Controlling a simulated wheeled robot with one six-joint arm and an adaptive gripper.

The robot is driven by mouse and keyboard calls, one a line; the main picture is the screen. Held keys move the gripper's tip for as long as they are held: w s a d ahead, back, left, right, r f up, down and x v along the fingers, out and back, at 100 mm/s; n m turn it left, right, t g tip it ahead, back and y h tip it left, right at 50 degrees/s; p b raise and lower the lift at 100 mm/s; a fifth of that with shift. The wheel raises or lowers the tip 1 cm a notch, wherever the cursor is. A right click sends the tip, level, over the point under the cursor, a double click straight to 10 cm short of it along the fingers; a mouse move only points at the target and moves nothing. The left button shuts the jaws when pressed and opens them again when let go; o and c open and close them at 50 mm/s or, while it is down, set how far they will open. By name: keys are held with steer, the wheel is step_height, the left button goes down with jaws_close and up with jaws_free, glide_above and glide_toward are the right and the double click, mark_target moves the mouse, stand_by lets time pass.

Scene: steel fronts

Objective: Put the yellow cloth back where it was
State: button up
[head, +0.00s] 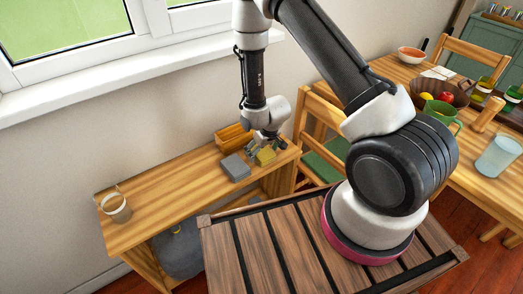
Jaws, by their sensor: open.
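A small folded yellow cloth (265,157) lies on the right part of the wooden bench (165,195) under the window. My gripper (262,144) is open, pointing down just above and behind the cloth. Whether its fingers touch the cloth cannot be told at this size.
An orange-brown wooden box (232,138) stands behind the grey piece. A glass-like cup (116,207) stands at the bench's left end, with clear bench top between. A chair (322,150) and a dining table with bowls (411,55) and a green jug (441,112) are at right.

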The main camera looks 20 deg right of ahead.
steer(key=s+d+r+m, duration=0.1)
steer(key=s+d+r, duration=0.2)
steer(key=r, duration=0.8)
steer(key=s+d+r, duration=0.3)
steer(key=r, duration=0.9)
steer(key=s+d+r+m, duration=0.1)
steer(key=s+d+r, duration=0.2)
steer(key=r, duration=0.8)
steer(key=s+d+r, duration=0.3)
steer(key=s+r, duration=0.3)
steer(key=s, duration=0.2)
steer(key=s+d+r+m+t+h, duration=0.1)
steer(key=s+d+r, duration=0.1)
steer(key=s+r, duration=0.4)
steer(key=s, duration=0.3)
steer(key=shift+s+d+r+m, duration=0.15)
steer(key=shift+d+r+m, duration=0.15)
steer(key=shift+d, duration=0.1)
